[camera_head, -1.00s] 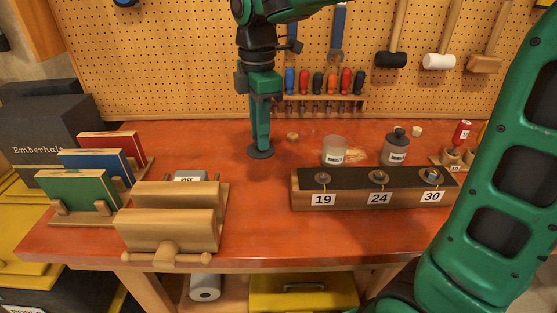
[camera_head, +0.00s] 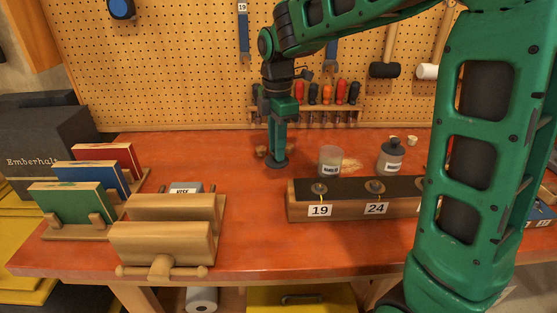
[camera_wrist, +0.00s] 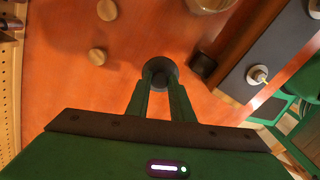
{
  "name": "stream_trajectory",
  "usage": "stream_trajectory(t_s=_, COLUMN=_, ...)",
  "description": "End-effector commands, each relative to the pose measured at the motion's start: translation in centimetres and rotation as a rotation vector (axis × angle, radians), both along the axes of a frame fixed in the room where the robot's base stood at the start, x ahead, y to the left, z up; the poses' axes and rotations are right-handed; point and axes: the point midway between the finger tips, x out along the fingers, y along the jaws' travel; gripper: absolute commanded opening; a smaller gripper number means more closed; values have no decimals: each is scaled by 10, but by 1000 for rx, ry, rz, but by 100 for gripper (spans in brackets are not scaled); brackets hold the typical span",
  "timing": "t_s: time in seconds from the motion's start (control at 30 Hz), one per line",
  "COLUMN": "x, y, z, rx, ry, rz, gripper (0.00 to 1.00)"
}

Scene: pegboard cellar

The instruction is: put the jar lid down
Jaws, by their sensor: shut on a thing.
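The jar lid (camera_head: 277,163) is a dark grey disc at the tips of my gripper (camera_head: 279,150). It lies at or just above the red-orange tabletop; I cannot tell whether it touches. In the wrist view the lid (camera_wrist: 161,66) sits between the two green fingertips, and my gripper (camera_wrist: 160,78) is shut on it. A glass jar with a white label (camera_head: 331,161) stands just right of my gripper and shows no lid. Its edge shows at the top of the wrist view (camera_wrist: 210,4).
A dark-topped wooden block (camera_head: 298,208) with tags 19 and 24 lies in front of the jar. A grey lidded bottle (camera_head: 391,158) stands farther right. Small wooden knobs (camera_wrist: 97,56) lie near the lid. A wooden vise (camera_head: 160,240) is front left. Table in front of the lid is clear.

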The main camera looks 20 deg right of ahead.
Motion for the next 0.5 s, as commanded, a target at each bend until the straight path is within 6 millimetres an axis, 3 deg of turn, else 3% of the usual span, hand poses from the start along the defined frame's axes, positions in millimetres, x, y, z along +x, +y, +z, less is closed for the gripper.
stream_trajectory(t_s=0.33, x=13, y=-16, z=-19, rx=0, ry=1, rz=0, gripper=0)
stream_trajectory(t_s=0.5, x=13, y=-15, z=-41, rx=0, ry=2, rz=-1, gripper=0)
